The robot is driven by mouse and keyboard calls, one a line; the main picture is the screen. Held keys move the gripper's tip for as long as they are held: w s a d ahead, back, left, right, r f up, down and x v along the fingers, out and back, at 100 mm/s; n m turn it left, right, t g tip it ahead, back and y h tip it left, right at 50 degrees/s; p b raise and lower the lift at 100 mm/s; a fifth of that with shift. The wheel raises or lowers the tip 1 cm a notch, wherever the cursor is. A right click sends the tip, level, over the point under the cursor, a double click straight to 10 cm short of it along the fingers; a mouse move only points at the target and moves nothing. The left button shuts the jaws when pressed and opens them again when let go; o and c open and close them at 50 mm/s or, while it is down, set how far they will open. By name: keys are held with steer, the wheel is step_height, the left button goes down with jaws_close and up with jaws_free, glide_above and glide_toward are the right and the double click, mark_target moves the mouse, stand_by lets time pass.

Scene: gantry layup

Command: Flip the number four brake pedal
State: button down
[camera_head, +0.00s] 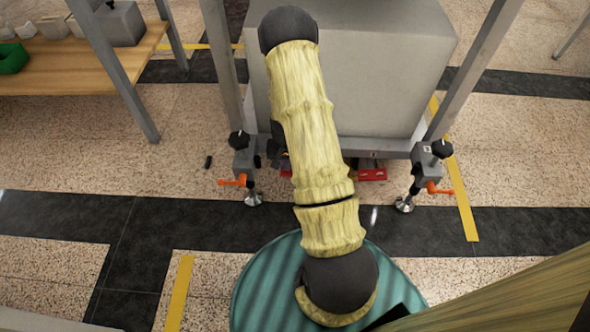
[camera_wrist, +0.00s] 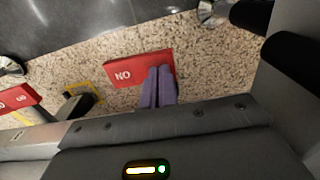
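A red plate (camera_wrist: 130,72) lettered "NO" shows in the wrist view. Whatever follows the letters is covered by my gripper (camera_wrist: 158,72), so I cannot read a number. My gripper's two purple fingers lie side by side with almost no gap, over the plate's right part. I cannot tell whether they touch it. A second red plate (camera_wrist: 14,100) is at the left edge, its marking only partly readable. In the head view, a red part (camera_head: 371,171) shows under the gantry's front edge, right of my sleeved arm. My gripper is hidden there.
A large grey block (camera_head: 360,75) stands between the gantry legs. Orange levers (camera_head: 232,183) (camera_head: 437,188) and levelling feet flank the front. A dark part (camera_wrist: 76,106) with a yellow surround shows between the plates. A wooden table (camera_head: 60,72) is at the left.

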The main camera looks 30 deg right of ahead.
steer(key=shift+f, duration=0.25)
steer(key=shift+r, duration=0.1)
steer(key=shift+r+p, duration=3.45)
steer(key=s+a+r+n+t+p, duration=0.1)
steer(key=a+r+p, duration=0.25)
steer(key=r, duration=0.75)
steer(key=s+a+r+n+p, duration=0.1)
steer(key=a+r+n+p, duration=0.2)
steer(key=r, duration=0.8)
steer(key=s+a+r+n+t+p, duration=0.1)
steer(key=s+a+r+p, duration=0.2)
steer(key=r, duration=0.4)
steer(key=s+a+r+n+p, duration=0.1)
steer(key=s+a+r+p, duration=0.2)
steer(key=r, duration=0.4)
steer(key=s+a+r+n+t+p, duration=0.1)
steer(key=s+r+p, duration=0.2)
steer(key=s+r, duration=0.3)
step_height(320, 180, up, 38)
steer(key=w+p, duration=0.1)
steer(key=p, duration=3.6)
steer(key=shift+w+r+p, duration=0.15)
steer(key=shift+w+p, duration=0.1)
steer(key=shift+p, duration=0.15)
